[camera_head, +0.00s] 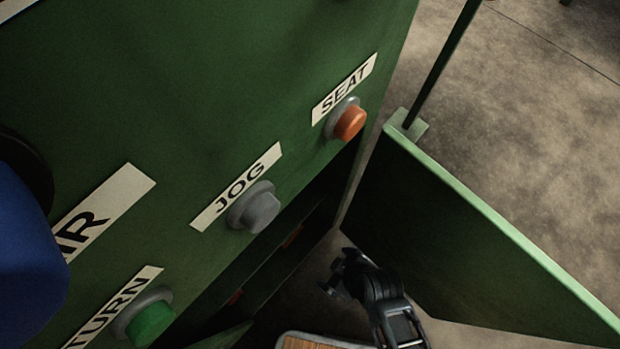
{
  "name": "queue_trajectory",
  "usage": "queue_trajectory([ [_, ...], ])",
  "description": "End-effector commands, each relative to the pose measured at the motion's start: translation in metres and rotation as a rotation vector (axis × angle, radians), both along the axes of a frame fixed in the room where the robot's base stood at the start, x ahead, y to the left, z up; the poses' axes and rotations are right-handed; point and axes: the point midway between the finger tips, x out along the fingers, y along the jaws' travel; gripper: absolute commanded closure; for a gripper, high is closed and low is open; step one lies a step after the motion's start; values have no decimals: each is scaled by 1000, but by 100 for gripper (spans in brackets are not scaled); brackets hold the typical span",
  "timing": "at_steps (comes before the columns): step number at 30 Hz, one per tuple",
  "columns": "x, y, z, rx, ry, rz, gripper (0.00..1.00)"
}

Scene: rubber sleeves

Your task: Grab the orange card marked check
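No orange card marked check can be made out in the head view. My gripper (334,276) is at the bottom centre, dark and small, right of that recess. It points left, and I see nothing held in it. Its fingers are too dark and small to show whether they are open or shut.
A green machine panel (200,80) carries an orange SEAT button (350,122), a grey JOG button (258,210) and a green TURN button (151,324). A green plate (450,240) stands right of my gripper. A blue object (25,255) is at left. A wood-topped piece (306,342) is below.

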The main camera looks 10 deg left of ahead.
Motion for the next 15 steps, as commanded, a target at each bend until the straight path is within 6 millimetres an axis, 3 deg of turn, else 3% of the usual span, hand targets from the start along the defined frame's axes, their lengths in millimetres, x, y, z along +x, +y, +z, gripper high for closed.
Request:
queue_trajectory([
  [5, 6, 10, -1, 1, -2, 1, 0],
  [15, 37, 68, -2, 1, -3, 3, 0],
])
